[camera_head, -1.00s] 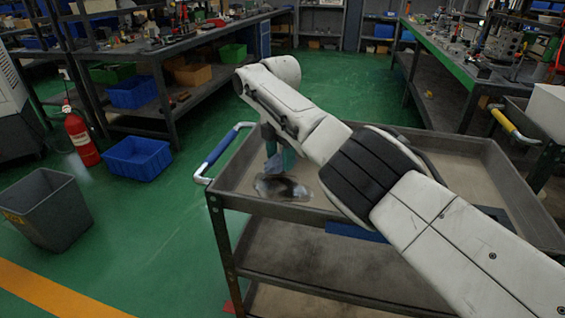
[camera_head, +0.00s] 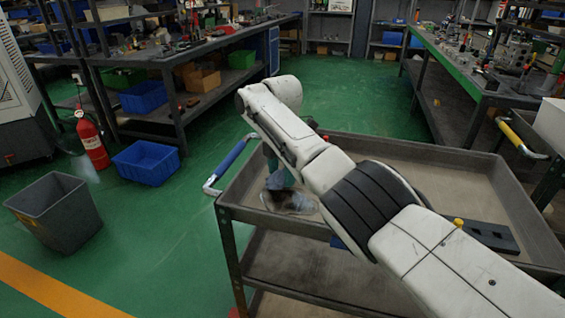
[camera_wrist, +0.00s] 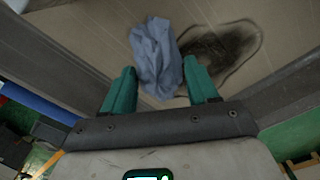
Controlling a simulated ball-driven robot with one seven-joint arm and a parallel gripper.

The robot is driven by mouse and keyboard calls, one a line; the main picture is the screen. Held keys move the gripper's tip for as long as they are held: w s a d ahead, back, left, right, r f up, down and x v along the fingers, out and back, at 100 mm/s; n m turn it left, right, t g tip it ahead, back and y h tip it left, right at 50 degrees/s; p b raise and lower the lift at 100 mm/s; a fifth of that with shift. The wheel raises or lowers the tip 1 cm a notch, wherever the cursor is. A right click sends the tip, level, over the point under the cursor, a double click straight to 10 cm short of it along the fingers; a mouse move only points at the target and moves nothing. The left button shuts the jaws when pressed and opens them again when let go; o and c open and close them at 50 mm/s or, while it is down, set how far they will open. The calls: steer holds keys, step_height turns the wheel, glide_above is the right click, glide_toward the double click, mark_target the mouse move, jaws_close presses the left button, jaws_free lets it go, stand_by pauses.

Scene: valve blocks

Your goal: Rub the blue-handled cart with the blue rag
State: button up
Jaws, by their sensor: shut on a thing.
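The blue-handled cart (camera_head: 232,209) stands in front of me, its blue handle (camera_head: 229,160) at the left end. A dark smudge (camera_head: 291,201) marks its top tray near the handle end; the wrist view also shows it as a black stain (camera_wrist: 232,45) with a dark outline. My gripper (camera_wrist: 160,88) is shut on the blue rag (camera_wrist: 155,55), a crumpled grey-blue cloth between the green fingers. In the head view the rag (camera_head: 277,180) hangs at the smudge's left edge, partly hidden by my arm. I cannot tell whether it touches the tray.
A yellow-handled cart (camera_head: 520,138) stands at the right. A grey bin (camera_head: 60,215), a blue crate (camera_head: 146,162) and a fire extinguisher (camera_head: 91,140) are on the floor at the left. Workbenches line both sides. A dark flat item (camera_head: 485,236) lies on the cart's right part.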

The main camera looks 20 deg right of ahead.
mark_target(276, 203)
steer(key=shift+s+r+p, duration=0.2)
steer(key=shift+p, duration=0.45)
steer(key=shift+s+p, duration=0.25)
steer(key=shift+p, duration=0.45)
steer(key=s+p, duration=0.1)
steer(key=p, duration=0.2)
steer(key=shift+a, duration=0.35)
steer(key=shift+s+a+p, duration=0.1)
steer(key=shift+s+p, duration=0.1)
steer(key=shift+p, duration=0.4)
steer(key=s+p, duration=0.1)
steer(key=p, duration=0.1)
steer(key=a+p, duration=0.1)
steer(key=p, duration=0.1)
steer(key=shift+s+a+r, duration=0.1)
steer(key=shift+s+a, duration=0.05)
steer(key=shift+s, duration=0.2)
steer(key=s+a+p, duration=0.1)
steer(key=p, duration=0.2)
steer(key=shift+s, duration=0.3)
steer(key=s+a+p, duration=0.2)
steer(key=p, duration=0.3)
steer(key=shift+s, duration=0.35)
steer(key=shift+s+a+f+p, duration=0.2)
steer(key=shift+s+p, duration=0.05)
steer(key=shift+p, duration=0.2)
